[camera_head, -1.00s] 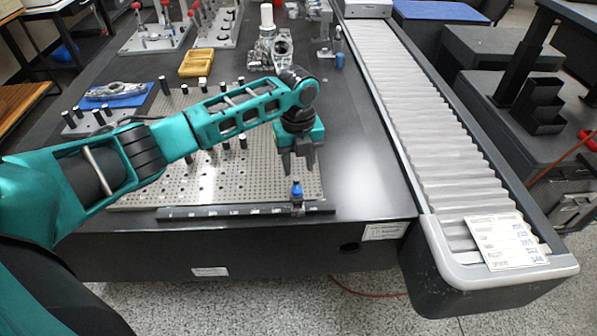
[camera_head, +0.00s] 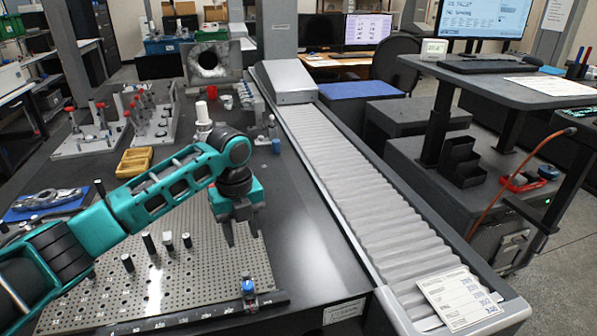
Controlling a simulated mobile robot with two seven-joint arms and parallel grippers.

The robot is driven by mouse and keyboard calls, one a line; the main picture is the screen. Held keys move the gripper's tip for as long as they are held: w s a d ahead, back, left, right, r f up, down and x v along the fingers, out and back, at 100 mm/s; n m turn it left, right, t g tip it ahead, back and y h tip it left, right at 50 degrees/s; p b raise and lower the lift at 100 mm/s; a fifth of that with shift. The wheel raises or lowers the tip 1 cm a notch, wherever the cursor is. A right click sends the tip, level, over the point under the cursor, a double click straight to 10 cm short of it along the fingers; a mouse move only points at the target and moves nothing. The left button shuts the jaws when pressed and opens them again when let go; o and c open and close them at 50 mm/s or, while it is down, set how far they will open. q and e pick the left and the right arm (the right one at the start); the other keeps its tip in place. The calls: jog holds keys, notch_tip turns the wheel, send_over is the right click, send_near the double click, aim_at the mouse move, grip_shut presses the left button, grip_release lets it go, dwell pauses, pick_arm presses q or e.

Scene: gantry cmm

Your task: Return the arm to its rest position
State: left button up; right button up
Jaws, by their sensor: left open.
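My left arm reaches in from the left in the head view, teal with black joints. Its left gripper (camera_head: 243,236) points down over the right part of the perforated fixture plate (camera_head: 190,285). The jaws are open, with nothing seen between the dark fingers. The gripper is behind a small blue-topped part (camera_head: 248,288) on the black graduated rail (camera_head: 180,315) at the plate's front edge. I cannot tell how high the fingertips are above the plate. My right gripper is not in view.
A grey roller-cover guideway (camera_head: 350,185) runs along the table's right side, with a paper card (camera_head: 458,298) on it. Black pins stand on the plate. A yellow tray (camera_head: 134,161), a metal part on a blue mat (camera_head: 45,203) and red-knobbed fixtures (camera_head: 150,115) lie farther left and back.

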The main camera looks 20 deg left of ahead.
pick_arm(q)
jog(key=d+f+n, duration=0.1)
jog(key=d+f, duration=0.1)
jog(key=f, duration=0.1)
jog(key=s+d+f+n+t+h, duration=0.1)
jog(key=d+f+n, duration=0.1)
jog(key=d+f, duration=0.1)
jog(key=s+d+f+n+t+h, duration=0.1)
jog(key=d+f, duration=0.1)
jog(key=f, duration=0.2)
jog(key=shift+s+d+n, duration=0.2)
jog(key=shift+n, duration=0.1)
jog(key=s+d+f+n+t+h, duration=0.2)
jog(key=s+d+f+n+t, duration=0.35)
jog(key=s+f+n, duration=0.55)
jog(key=s+a+r+n+t+y, duration=0.2)
jog(key=s+a+r+n+t, duration=0.1)
jog(key=s+a+n, duration=0.2)
jog(key=s+n, duration=0.2)
jog(key=n, duration=0.2)
jog(key=shift+a+r, duration=0.25)
jog(key=shift+r, duration=0.1)
